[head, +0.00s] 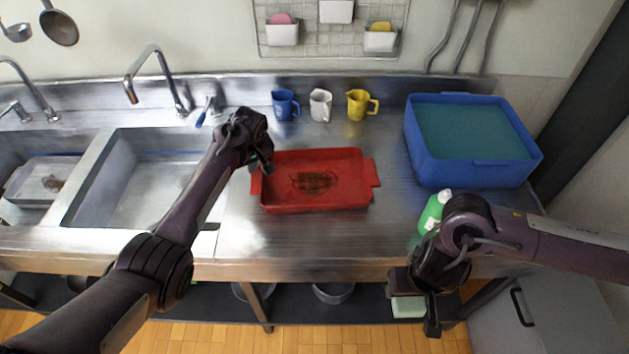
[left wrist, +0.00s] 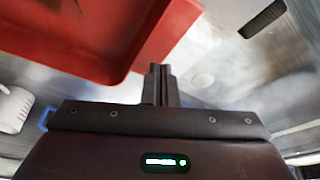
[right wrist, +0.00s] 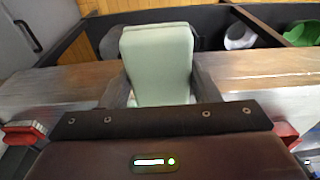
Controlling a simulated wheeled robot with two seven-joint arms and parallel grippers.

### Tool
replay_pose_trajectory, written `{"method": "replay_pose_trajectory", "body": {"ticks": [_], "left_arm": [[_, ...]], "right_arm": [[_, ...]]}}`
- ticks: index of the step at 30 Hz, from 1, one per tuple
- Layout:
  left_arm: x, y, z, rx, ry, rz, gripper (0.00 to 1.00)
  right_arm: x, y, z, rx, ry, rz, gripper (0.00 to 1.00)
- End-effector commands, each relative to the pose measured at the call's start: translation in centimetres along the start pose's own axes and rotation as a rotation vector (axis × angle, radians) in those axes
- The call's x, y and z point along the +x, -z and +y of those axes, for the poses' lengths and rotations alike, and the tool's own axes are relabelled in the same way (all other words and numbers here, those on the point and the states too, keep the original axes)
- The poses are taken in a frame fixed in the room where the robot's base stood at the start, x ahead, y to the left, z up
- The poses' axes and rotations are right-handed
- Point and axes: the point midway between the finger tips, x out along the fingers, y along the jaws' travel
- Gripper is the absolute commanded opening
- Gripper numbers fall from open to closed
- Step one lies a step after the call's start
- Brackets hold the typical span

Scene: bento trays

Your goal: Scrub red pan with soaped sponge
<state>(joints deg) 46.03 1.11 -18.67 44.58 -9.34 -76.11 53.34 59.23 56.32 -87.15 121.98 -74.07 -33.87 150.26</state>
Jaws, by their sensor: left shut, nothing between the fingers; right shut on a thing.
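The red pan (head: 340,201) sits on the steel counter, with a brown stain (head: 315,182) on its floor. My left gripper (head: 266,163) is shut and empty at the pan's left end; in the left wrist view its closed fingers (left wrist: 158,85) are beside the pan's red wall (left wrist: 160,35). I cannot tell if they touch it. My right gripper (head: 418,302) is shut on a pale green sponge (head: 408,307), in front of the counter's front edge. The sponge (right wrist: 158,65) shows between the fingers in the right wrist view. Whether it carries soap is unclear.
A green bottle (head: 432,212) stands beside my right arm. A blue tub (head: 470,172) is at the back right. Blue (head: 285,104), white (head: 320,105) and yellow (head: 360,104) cups line the back. A sink (head: 130,180) lies left. The counter in front of the pan is clear.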

Motion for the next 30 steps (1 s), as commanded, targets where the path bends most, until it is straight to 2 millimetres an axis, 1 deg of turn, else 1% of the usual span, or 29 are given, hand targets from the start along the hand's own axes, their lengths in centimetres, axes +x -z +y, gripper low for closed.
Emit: {"method": "replay_pose_trajectory", "body": {"ticks": [17, 20, 23, 30], "left_arm": [[1.0, -0.3, 0.0, 0.000, 0.000, 0.000, 0.00], [0.8, -0.3, 0.0, 0.000, 0.000, 0.000, 0.00], [0.5, -0.1, 0.0, 0.000, 0.000, 0.000, 0.00], [-1.4, 0.4, 0.0, 0.000, 0.000, 0.000, 0.00]], "right_arm": [[0.8, -0.1, 0.0, 0.000, 0.000, 0.000, 0.37], [0.6, -0.1, 0.0, 0.000, 0.000, 0.000, 0.37], [0.2, 0.0, 0.0, 0.000, 0.000, 0.000, 0.37], [-1.7, 0.3, 0.0, 0.000, 0.000, 0.000, 0.37]]}}
